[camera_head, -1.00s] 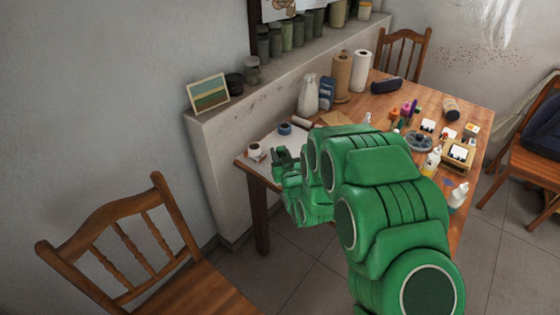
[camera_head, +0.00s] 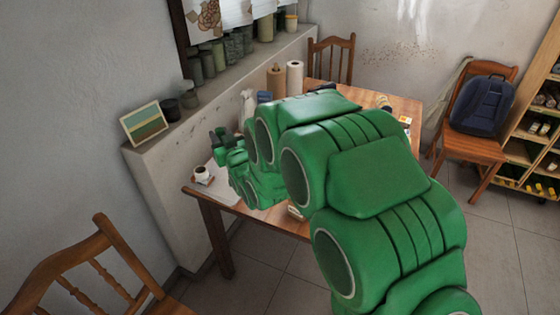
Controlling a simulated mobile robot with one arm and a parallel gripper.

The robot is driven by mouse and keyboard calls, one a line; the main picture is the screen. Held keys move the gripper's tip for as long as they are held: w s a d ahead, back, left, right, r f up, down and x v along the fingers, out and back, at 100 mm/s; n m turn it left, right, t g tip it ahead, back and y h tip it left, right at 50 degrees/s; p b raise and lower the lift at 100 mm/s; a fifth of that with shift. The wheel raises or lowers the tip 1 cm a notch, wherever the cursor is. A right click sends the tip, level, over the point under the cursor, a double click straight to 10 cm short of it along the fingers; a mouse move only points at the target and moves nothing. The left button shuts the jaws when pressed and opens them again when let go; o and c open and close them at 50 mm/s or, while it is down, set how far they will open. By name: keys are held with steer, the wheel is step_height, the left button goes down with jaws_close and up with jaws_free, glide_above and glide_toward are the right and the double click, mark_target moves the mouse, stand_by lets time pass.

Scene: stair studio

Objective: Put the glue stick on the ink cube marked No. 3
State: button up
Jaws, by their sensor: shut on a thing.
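My gripper (camera_head: 218,137) is at the far end of my green arm, over the left end of the wooden table (camera_head: 205,193). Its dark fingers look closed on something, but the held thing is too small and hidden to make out. I cannot pick out the glue stick. I cannot see the ink cube marked No. 3 either; my arm covers most of the table top.
A small white roll (camera_head: 203,174) lies on paper at the table's left end. Paper towel rolls (camera_head: 295,76) stand at the back by the wall ledge (camera_head: 165,150), which holds a small picture (camera_head: 144,123) and jars. Chairs (camera_head: 85,270) stand around.

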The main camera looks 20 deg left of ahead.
step_height(320, 180, up, 6)
steer(key=shift+r, duration=0.1)
steer(key=w+d+n+g+y, duration=0.1)
steer(key=w+d, duration=0.5)
steer(key=w, duration=0.4)
steer(key=w+d+n+g, duration=0.1)
steer(key=w+d, duration=0.5)
steer(key=w, duration=0.3)
steer(key=shift+a+f, duration=0.2)
steer(key=shift+f, duration=5.1)
steer(key=shift+a+f, duration=0.15)
steer(key=shift+f, duration=5.15)
steer(key=shift+f, duration=0.1)
steer(key=o, duration=1)
steer(key=shift+o, duration=0.2)
